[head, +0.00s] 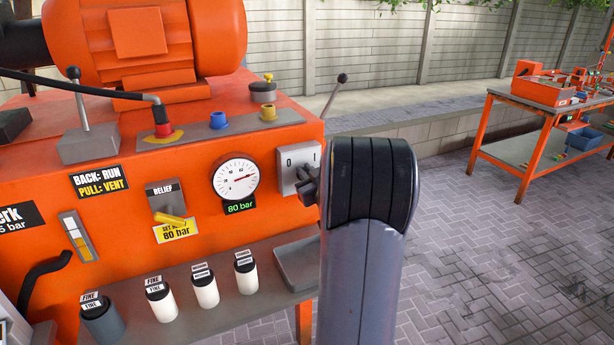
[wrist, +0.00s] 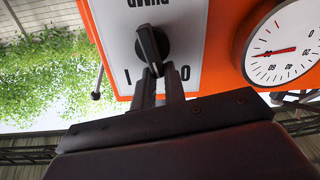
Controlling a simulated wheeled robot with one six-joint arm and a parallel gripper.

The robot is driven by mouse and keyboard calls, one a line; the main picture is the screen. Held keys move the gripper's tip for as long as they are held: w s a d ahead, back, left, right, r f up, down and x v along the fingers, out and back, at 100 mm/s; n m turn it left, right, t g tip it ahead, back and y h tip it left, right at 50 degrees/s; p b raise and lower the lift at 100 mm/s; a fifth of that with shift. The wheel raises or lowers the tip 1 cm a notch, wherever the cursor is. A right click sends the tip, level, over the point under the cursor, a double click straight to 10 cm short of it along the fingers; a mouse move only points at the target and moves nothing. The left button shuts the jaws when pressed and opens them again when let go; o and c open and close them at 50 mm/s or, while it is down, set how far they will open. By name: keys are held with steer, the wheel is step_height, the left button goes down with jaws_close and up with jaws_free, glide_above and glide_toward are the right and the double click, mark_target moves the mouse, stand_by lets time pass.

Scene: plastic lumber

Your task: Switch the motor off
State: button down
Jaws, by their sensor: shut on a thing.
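The orange motor (head: 137,35) sits on top of an orange machine at the left of the head view. Its switch plate (head: 287,158), marked 0 and I, is on the machine's front, right of the gauge. The black switch knob (wrist: 150,45) shows in the wrist view, where the picture is upside down. Its lower end there lies between the I and the 0. My gripper (wrist: 152,82) is shut on that end of the knob. In the head view my gripper (head: 308,186) is at the plate, and my arm partly hides it.
A round gauge (head: 237,179) reads near 80 bar. A relief valve with a yellow handle (head: 172,219) is left of it. Several filter canisters (head: 204,287) stand on the shelf below. A lever (head: 331,97) rises beside the machine. An orange workbench (head: 543,110) stands far right; paving between is clear.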

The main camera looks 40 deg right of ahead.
steer(key=n+b, duration=0.1)
steer(key=f+n+b, duration=0.1)
steer(key=n+b, duration=0.2)
steer(key=b, duration=0.1)
steer(key=shift+a+f+n+g, duration=0.3)
steer(key=shift+a+f, duration=0.1)
steer(key=c, duration=1.5)
jaws_free()
steer(key=shift+d, duration=0.15)
steer(key=shift+o, duration=0.2)
steer(key=shift+r, duration=0.3)
steer(key=v, duration=1)
steer(key=shift+s+a+b, duration=0.2)
steer(key=shift+s+b, duration=0.15)
